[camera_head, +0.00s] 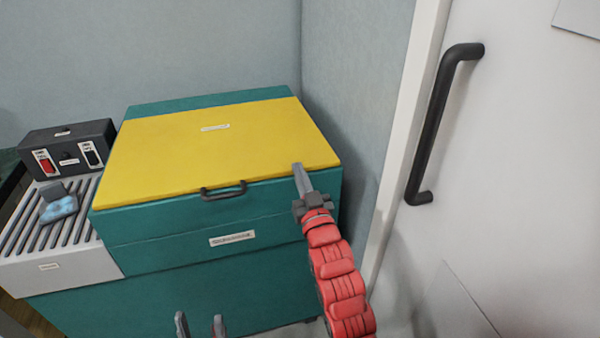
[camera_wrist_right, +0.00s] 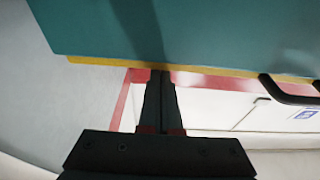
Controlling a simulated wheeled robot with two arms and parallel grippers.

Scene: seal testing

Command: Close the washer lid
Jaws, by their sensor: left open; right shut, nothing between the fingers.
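The washer is a teal box (camera_head: 180,238) with a flat yellow lid (camera_head: 205,150). The lid lies down over the top, with no clear gap along its front edge. A dark handle (camera_head: 223,191) is at the lid's front edge; it also shows in the right wrist view (camera_wrist_right: 290,92). My right gripper (camera_head: 298,172) is shut and empty at the lid's front right corner. In the right wrist view its fingertips (camera_wrist_right: 160,76) are at the yellow edge; I cannot tell whether they touch. My left gripper (camera_head: 200,326) is open and empty, low in front of the washer.
A grey slatted unit (camera_head: 50,265) with a blue object (camera_head: 59,208) on it stands left of the washer. A dark switch box (camera_head: 68,150) sits behind it. A white door with a black handle (camera_head: 433,125) is close on the right. A wall stands behind the washer.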

